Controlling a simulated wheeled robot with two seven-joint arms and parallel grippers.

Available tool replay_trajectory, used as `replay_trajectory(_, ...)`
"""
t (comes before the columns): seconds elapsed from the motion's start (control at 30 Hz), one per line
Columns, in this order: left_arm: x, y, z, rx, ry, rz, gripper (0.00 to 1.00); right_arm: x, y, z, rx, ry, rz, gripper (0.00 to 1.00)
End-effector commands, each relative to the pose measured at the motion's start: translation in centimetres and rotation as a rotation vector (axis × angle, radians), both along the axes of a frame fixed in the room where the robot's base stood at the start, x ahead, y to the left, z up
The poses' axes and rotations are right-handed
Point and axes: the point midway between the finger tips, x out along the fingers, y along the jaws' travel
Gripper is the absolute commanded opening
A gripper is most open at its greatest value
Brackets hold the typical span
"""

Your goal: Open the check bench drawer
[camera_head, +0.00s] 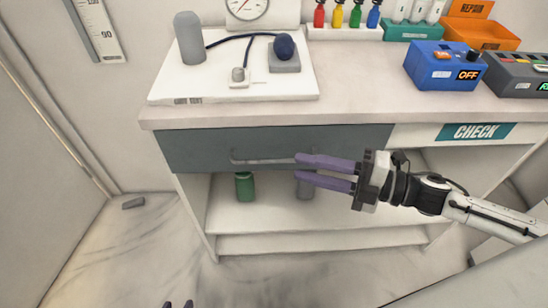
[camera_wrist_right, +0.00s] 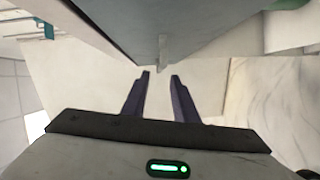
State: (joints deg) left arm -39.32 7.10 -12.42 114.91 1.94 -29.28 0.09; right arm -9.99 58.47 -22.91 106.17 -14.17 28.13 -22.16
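The check bench drawer (camera_head: 205,151) is a dark grey-blue front under the bench top (camera_head: 360,115), flush with the bench and shut. Its pale bar handle (camera_head: 262,161) runs across the middle; its right end is hidden behind my right gripper's upper finger. My right gripper (camera_head: 297,167) reaches in from the right, its purple fingers apart and empty. In the right wrist view, the handle (camera_wrist_right: 162,50) shows end-on, ahead of the gap between the fingertips (camera_wrist_right: 161,74).
A green bottle (camera_head: 244,187) and a grey one (camera_head: 305,188) stand on the shelf below the drawer. On top are a white board with a blood pressure set (camera_head: 240,75), coloured bottles (camera_head: 337,18) and a blue OFF box (camera_head: 440,67).

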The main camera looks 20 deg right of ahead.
Motion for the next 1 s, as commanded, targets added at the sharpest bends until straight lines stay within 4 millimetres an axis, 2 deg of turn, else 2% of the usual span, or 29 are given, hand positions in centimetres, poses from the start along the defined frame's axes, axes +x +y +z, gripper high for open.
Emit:
replay_trajectory(0.2, -0.3, 0.0, -0.2, 0.0, 0.007, -0.001, 0.31, 2.4, 3.0, -0.1, 0.004, -0.002, -0.002, 0.26)
replay_trajectory(0.4, -0.4, 0.0, -0.2, 0.0, 0.009, 0.0, 0.31, 4.1, 5.1, -0.4, 0.004, 0.001, -0.003, 0.26)
replay_trajectory(0.6, -0.4, 0.0, -0.3, 0.001, 0.012, 0.001, 0.31, 4.8, 6.0, -0.6, 0.002, 0.001, -0.002, 0.26)
replay_trajectory(0.87, -0.3, 0.1, -0.3, 0.002, 0.01, 0.001, 0.31, 4.8, 6.0, -0.6, 0.002, 0.002, -0.002, 0.26)
replay_trajectory(1.0, -0.1, 0.1, -0.2, 0.001, 0.006, 0.002, 0.31, 4.8, 6.0, -0.6, 0.002, 0.002, -0.002, 0.04)
